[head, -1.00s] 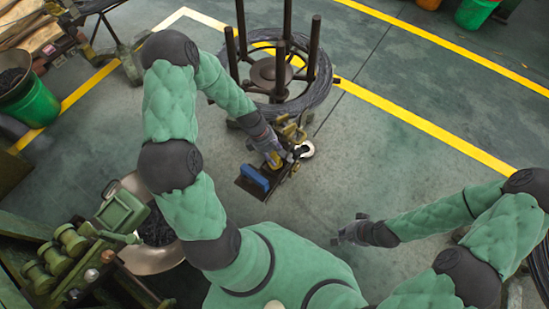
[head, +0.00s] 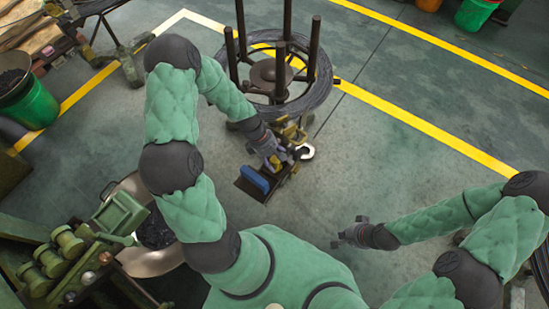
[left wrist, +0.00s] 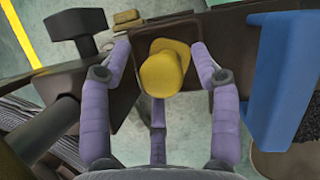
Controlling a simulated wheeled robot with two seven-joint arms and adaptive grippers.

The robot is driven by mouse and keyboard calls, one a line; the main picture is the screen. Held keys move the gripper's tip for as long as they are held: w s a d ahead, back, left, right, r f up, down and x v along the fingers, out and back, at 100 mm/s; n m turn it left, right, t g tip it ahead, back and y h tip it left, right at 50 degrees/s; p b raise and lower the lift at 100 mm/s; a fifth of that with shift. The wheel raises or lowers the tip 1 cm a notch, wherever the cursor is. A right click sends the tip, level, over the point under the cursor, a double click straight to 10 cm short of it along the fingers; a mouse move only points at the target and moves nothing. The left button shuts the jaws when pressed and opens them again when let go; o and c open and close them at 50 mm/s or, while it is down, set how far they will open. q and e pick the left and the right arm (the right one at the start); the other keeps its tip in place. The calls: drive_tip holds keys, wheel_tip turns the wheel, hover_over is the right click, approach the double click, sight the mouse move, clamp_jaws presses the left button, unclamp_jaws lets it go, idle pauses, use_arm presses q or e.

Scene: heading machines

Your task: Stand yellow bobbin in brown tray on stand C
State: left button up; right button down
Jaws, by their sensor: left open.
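The yellow bobbin (left wrist: 163,72) shows in the left wrist view over a dark brown tray (left wrist: 141,42), its rounded end towards the camera. I cannot tell whether it stands upright or leans. My left gripper (left wrist: 163,62) is open, with purple fingers on both sides of the bobbin and a third finger below it in the picture. In the head view my left gripper (head: 280,160) is at the cluttered stand, and the bobbin is largely hidden there. No letter is readable on the stand. My right gripper (head: 350,232) is over clear floor, too small to judge.
A blue block (head: 254,180) is close to my left gripper; it also shows in the left wrist view (left wrist: 283,80). A white ring-shaped thing (head: 306,152) is beside the gripper. A dark coil rack with posts (head: 277,80) stands behind. Green machinery (head: 70,245) is at lower left.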

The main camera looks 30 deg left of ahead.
use_arm(q)
drive_tip(key=w+p+v, duration=0.1)
drive_tip(key=p+v, duration=0.4)
drive_tip(key=v, duration=0.7)
drive_tip(key=s+d+f+m, duration=0.5)
drive_tip(key=d+f+m, duration=0.1)
drive_tip(key=d+m, duration=0.2)
drive_tip(key=s+d+f+m, duration=0.6)
drive_tip(key=d+m, duration=0.3)
drive_tip(key=d, duration=0.2)
drive_tip(key=shift+s+m, duration=0.3)
